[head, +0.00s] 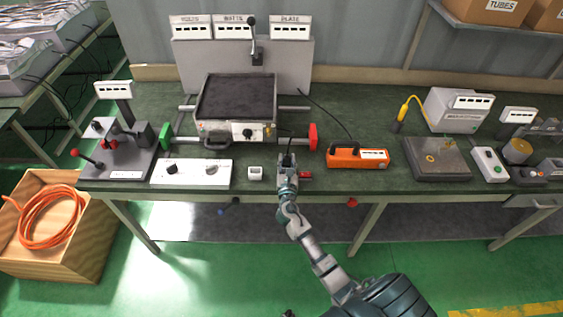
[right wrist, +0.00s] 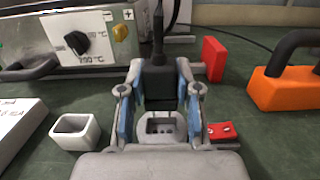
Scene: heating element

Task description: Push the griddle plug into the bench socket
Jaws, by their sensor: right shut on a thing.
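My right gripper (head: 288,170) is over the front part of the bench. In the right wrist view, its two blue-padded fingers (right wrist: 158,95) are shut on the black griddle plug (right wrist: 157,82). The plug is upright, with its cable rising from the top. A pale grey socket (right wrist: 161,124) with dark openings shows between the fingers, just below the plug in the picture. I cannot tell whether plug and socket touch. The griddle (head: 235,105), a metal box with a dark plate, stands behind and to the left.
A white hollow block (head: 255,173) sits left of the gripper, and a small red block (right wrist: 222,132) close on its right. A white knob panel (head: 190,174) is at left.

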